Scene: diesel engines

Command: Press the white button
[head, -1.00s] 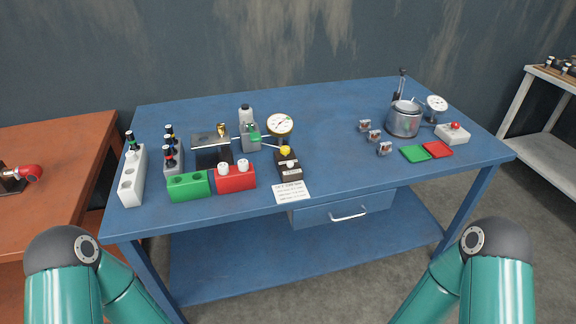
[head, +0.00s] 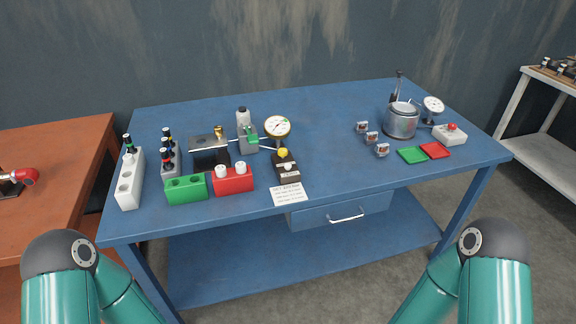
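I cannot make out a clear white button on the blue table (head: 330,120). A dark box (head: 287,173) at the table's front middle has a yellow knob (head: 282,153) on top and a small pale spot on its front, too small to identify. At the right, a white box (head: 449,136) carries a red button (head: 452,126). Two white caps (head: 240,167) stand in a red block (head: 233,181). Only my teal arm links show at the bottom left and right; both grippers are out of view.
A white paper (head: 292,194) lies before the dark box. A metal pot (head: 400,121) and green and red pads (head: 412,155) sit right. The middle back is clear.

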